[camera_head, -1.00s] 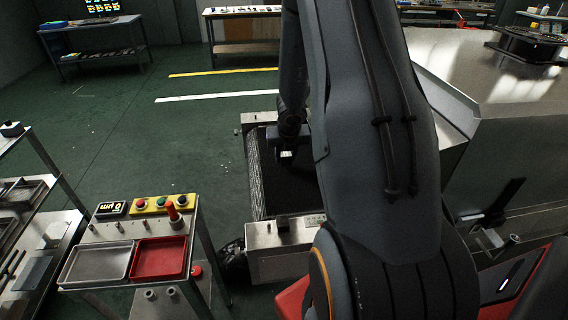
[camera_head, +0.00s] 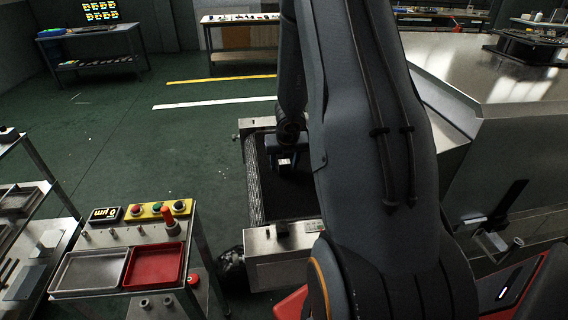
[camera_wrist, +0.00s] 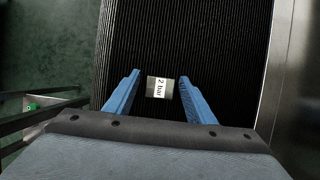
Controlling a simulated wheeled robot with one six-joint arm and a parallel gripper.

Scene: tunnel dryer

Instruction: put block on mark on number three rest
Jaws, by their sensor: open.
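My gripper (camera_wrist: 158,80) is open, with one blue finger on each side of the block and a gap on both sides. Whether the fingertips are level with the block or above it, I cannot tell. In the head view the block (camera_head: 284,161) shows as a pale spot below my gripper (camera_head: 287,150), partly hidden by my arm. I cannot make out a number three rest or its mark.
A cart (camera_head: 203,235) at the lower left carries a grey tray (camera_head: 88,288), a red tray (camera_head: 155,284) and a button box (camera_head: 160,209). A metal housing (camera_head: 520,110) stands at the right. Green floor is clear at the left middle.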

